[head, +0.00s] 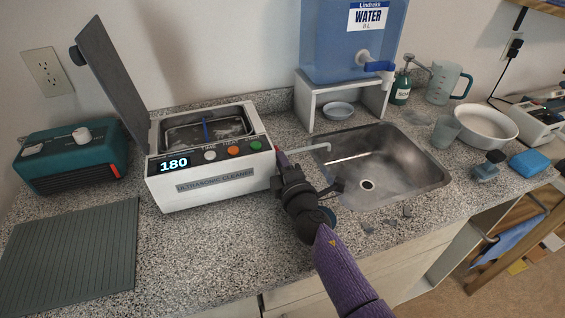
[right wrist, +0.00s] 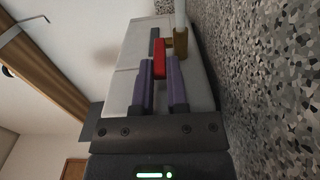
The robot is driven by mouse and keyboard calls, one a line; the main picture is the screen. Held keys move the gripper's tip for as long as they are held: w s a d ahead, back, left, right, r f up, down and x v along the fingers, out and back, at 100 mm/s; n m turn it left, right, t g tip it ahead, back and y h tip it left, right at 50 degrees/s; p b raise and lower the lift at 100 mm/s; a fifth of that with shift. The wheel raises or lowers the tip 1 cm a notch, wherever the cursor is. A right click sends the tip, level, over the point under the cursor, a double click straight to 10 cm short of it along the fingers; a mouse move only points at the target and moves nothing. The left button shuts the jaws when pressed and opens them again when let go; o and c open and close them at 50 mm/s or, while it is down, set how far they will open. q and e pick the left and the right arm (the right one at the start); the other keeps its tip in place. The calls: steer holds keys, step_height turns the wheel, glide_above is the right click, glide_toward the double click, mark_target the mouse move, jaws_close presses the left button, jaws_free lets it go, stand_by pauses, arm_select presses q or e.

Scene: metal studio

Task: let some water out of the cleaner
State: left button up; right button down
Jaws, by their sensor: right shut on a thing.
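The white ultrasonic cleaner (head: 158,195) stands on the counter with its grey lid (head: 108,75) raised. Its display reads 180. Its open tank (head: 180,136) shows a blue strip; the water level is hard to tell. My right gripper (head: 277,163) is at the cleaner's right side. In the right wrist view my purple fingers (right wrist: 161,88) are shut on a red valve handle (right wrist: 160,57) beside a brass fitting (right wrist: 180,42). A thin drain pipe (head: 310,149) reaches from that side to over the sink (head: 425,178). My left gripper is not in view.
A blue water tank (head: 335,45) stands on a white stand (head: 305,103) with a small bowl (head: 338,110) under it. A teal device (head: 70,160) and a grey ribbed mat (head: 75,255) are at left. A jug, cup and white bowl (head: 486,124) stand beyond the sink.

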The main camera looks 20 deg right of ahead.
mark_target(278, 149)
steer(key=shift+d+n+y, duration=0.2)
steer(key=shift+n+y, duration=0.1)
steer(key=n+y, duration=0.1)
steer(key=d+y, duration=0.1)
steer(key=shift+n+y, duration=0.4)
steer(key=y, duration=0.1)
steer(key=n+g+y+b, duration=0.1)
steer(key=d+n+y+b, duration=0.1)
steer(key=shift+w+f+g+y, duration=0.2)
steer(key=shift+w+g+y, duration=0.05)
steer(key=shift+g+y, duration=0.15)
steer(key=n+g+y+b, duration=0.2)
steer(key=y+b, duration=0.1)
steer(key=w+d+n+g+y+b, duration=0.1)
steer(key=b, duration=0.1)
steer(key=shift+d+n, duration=0.1)
steer(key=shift+n, duration=0.3)
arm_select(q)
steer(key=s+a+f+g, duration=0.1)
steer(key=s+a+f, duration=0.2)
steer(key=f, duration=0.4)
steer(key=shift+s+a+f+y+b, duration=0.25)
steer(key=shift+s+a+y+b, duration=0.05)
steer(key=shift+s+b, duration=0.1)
arm_select(e)
steer(key=shift+d+r+n+g+y, duration=0.15)
steer(key=shift+n+g+y, duration=0.15)
steer(key=shift+y, duration=0.3)
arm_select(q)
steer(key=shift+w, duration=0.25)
